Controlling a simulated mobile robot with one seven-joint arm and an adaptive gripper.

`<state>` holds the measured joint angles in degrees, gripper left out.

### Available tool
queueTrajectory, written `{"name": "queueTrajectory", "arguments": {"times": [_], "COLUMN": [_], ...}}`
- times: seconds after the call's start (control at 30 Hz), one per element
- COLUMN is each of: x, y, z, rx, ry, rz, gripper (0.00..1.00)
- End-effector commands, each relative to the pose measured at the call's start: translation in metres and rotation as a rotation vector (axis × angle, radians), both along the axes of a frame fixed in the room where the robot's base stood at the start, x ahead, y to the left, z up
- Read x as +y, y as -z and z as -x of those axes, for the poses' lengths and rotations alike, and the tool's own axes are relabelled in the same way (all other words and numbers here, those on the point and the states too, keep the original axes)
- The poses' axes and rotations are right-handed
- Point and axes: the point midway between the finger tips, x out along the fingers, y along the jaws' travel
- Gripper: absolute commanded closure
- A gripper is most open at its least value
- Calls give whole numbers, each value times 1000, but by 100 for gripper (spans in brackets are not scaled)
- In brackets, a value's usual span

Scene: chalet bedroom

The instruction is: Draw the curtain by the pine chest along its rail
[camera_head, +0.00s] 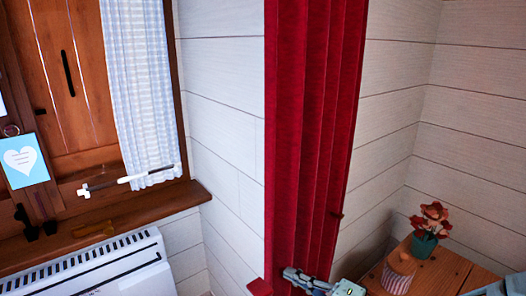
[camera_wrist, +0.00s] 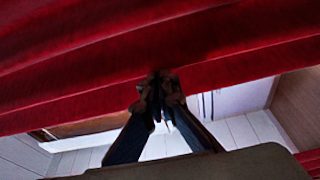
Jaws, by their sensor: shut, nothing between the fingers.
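A long red curtain (camera_head: 310,130) hangs in pleats in the middle of the head view, gathered into a narrow bundle. Its rail is out of view. The curtain also fills the upper part of the wrist view (camera_wrist: 130,45). My gripper (camera_wrist: 161,82) is shut and empty, with its fingertips at the curtain's edge; I cannot tell whether they touch it. Part of my arm shows at the curtain's foot in the head view. The pine chest (camera_head: 448,268) stands to the right of the curtain, its wooden top partly visible.
On the chest stand a potted red flower (camera_head: 428,243) and a striped item (camera_head: 397,279). At left are a window sill (camera_head: 130,226), a pale checked curtain (camera_head: 140,80), a white heater (camera_head: 90,272) and a heart card (camera_head: 22,160). Bare plank wall lies either side of the red curtain.

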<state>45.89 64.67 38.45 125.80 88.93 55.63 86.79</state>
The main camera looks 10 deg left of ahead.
Motion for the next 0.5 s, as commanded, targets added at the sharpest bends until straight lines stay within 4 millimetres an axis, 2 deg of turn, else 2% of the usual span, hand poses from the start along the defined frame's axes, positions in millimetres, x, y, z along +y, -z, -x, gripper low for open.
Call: {"name": "queueTrajectory", "arguments": {"times": [0.5], "x": [11], "y": [0], "z": [-9], "rx": [-1], "ry": [0], "rz": [-1], "gripper": [100]}}
